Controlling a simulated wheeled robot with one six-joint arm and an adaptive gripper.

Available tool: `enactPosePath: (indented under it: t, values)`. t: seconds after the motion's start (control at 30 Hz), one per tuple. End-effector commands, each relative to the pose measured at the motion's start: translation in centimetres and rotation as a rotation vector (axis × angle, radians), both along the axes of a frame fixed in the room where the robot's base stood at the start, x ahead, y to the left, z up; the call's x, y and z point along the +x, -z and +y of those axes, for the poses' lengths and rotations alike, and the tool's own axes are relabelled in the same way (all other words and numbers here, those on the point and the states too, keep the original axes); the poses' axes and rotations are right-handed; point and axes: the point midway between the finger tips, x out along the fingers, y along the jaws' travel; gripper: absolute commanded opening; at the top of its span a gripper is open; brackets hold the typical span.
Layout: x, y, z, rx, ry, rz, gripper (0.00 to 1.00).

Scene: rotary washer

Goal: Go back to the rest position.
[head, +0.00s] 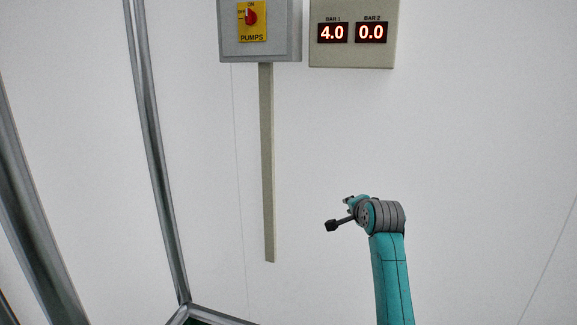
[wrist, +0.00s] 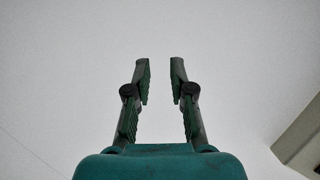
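My gripper (wrist: 160,65) shows in the wrist view with its two fingers apart and nothing between them. Behind the fingers is only plain pale wall. In the head view my teal arm rises at the lower right, with its wrist bent to the left in front of the wall. The gripper is small there, and its fingers cannot be made out clearly. It is below the wall boxes and touches nothing that I can see.
A grey box with a red PUMPS switch (head: 251,17) on a yellow plate hangs on the wall (head: 480,150). A display box (head: 352,55) beside it reads BAR 1 4.0 and BAR 2 0.0. A conduit (head: 267,165) runs down. Metal posts (head: 155,150) stand left.

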Motion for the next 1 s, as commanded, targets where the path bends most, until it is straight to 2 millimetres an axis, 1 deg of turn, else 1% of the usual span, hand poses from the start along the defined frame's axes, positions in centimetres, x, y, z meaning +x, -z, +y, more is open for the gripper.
enactPosePath:
  t: [0.03, 0.1, 0.17, 0.2, 0.27, 0.3, 0.37, 0.5, 0.57, 0.6, 0.67, 0.7, 0.87, 1.0]
  values:
    - [-0.9, 2.7, 0.0, -0.019, -0.006, 0.003, 0.22]
    - [-2.1, 5.7, 0.0, -0.047, -0.013, -0.003, 0.22]
    - [-3.2, 8.1, 0.0, -0.072, -0.021, -0.008, 0.22]
    - [-4.1, 9.7, 0.0, -0.089, -0.026, -0.01, 0.22]
    - [-5.4, 12.0, 0.0, -0.114, -0.033, -0.014, 0.22]
    - [-6.3, 13.6, 0.0, -0.131, -0.038, -0.017, 0.22]
    - [-7.8, 15.8, -0.1, -0.156, -0.045, -0.022, 0.22]
    - [-11.7, 20.5, -0.1, -0.217, -0.062, -0.032, 0.22]
    - [-13.4, 22.3, -0.1, -0.243, -0.069, -0.035, 0.22]
    - [-14.7, 23.5, -0.1, -0.261, -0.073, -0.038, 0.22]
    - [-16.6, 25.1, -0.1, -0.288, -0.081, -0.042, 0.22]
    - [-17.9, 26.2, -0.1, -0.306, -0.085, -0.046, 0.22]
    - [-23.3, 29.8, -0.2, -0.377, -0.105, -0.055, 0.22]
    - [-28.3, 32.4, -0.2, -0.44, -0.122, -0.064, 0.22]
